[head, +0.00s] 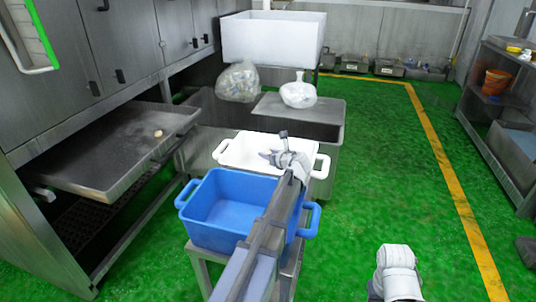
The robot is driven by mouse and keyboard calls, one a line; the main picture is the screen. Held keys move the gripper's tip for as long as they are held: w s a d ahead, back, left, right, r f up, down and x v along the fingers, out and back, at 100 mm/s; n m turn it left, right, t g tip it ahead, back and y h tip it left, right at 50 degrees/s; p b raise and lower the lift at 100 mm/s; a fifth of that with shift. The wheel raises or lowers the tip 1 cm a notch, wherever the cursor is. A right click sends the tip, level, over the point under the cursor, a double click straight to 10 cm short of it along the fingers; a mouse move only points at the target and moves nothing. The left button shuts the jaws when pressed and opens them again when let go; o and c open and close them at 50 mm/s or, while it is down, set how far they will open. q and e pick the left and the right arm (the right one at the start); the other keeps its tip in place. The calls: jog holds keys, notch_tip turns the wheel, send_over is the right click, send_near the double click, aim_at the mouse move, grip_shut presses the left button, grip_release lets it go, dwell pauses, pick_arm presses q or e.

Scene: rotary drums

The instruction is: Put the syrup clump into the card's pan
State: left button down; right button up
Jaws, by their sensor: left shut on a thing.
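My left gripper (276,157) is over the white pan (238,150), at the end of an arm that crosses the blue pan (214,222). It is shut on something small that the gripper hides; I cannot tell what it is. A small beige lump (158,134) lies on the grey metal tray (95,168) at the left, away from the gripper; I cannot tell if it is syrup. Both pans have side handles, and the part of the blue pan that I see inside is empty. I cannot make out a card.
A clear bag (238,82) and a white bag (298,93) are by the grey bin (330,120) behind the pans. A large white tub (272,38) stands at the back. A shelf (500,110) is at the right. Green floor is free at centre right.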

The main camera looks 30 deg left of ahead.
pick_arm(q)
jog(key=c, duration=0.7)
grip_release()
jog(key=shift+r+p, duration=0.55)
jog(key=shift+p, duration=0.1)
jog(key=p+v, duration=0.4)
jog(key=v, duration=0.8)
jog(key=shift+p, duration=0.3)
